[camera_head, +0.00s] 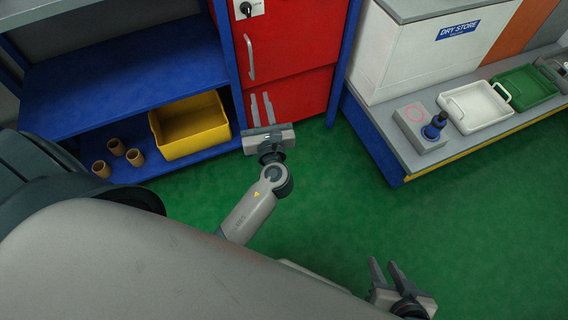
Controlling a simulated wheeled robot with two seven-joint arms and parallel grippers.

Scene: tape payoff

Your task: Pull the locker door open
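The red locker (295,40) stands at the top centre in a blue frame. Its upper door looks shut and has a pale vertical bar handle (250,58) near its left edge. A black knob on a white plate (245,9) sits above the handle. My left gripper (260,96) is in front of the lower red panel, below the handle in the picture and apart from it. Its two fingers are parted with nothing between them. My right gripper (384,264) is low over the floor, far from the locker, with its fingers parted and empty.
At right, a low bench (373,120) carries a white cabinet, a grey box with a blue knob (433,131) and trays. Green floor (330,190) between is clear.

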